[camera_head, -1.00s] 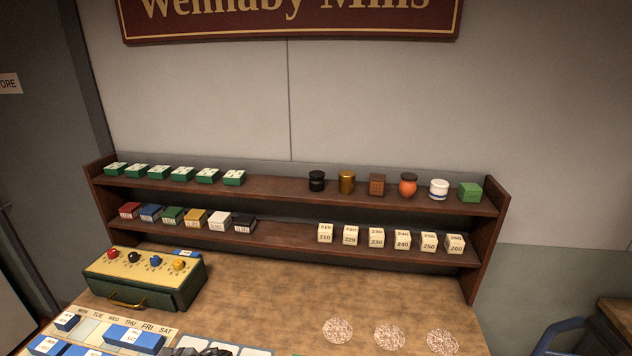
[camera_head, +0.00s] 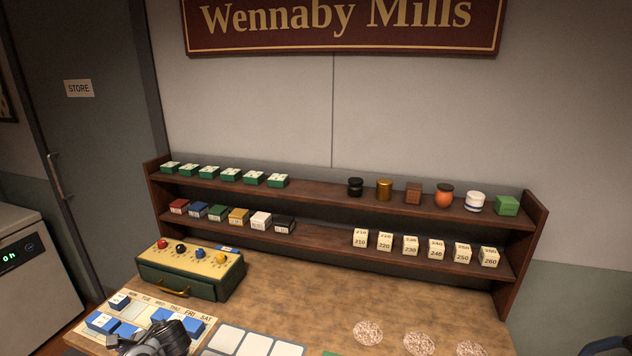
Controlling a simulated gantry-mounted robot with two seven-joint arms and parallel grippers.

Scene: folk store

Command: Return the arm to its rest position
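A grey and black gripper (camera_head: 162,338), by its place my left one, shows at the bottom left edge of the head view. It is over the front part of the weekday board (camera_head: 195,330), near the blue blocks (camera_head: 103,322). Its fingers are too small and cut off to tell whether they are open or shut, and I see nothing clearly held in it. My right gripper is not in view.
A green box with coloured knobs (camera_head: 190,270) stands behind the board. A two-tier shelf (camera_head: 325,213) with small boxes, jars and numbered cubes runs along the back. White cards (camera_head: 257,343) and three speckled discs (camera_head: 368,333) lie in front. The middle tabletop is clear.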

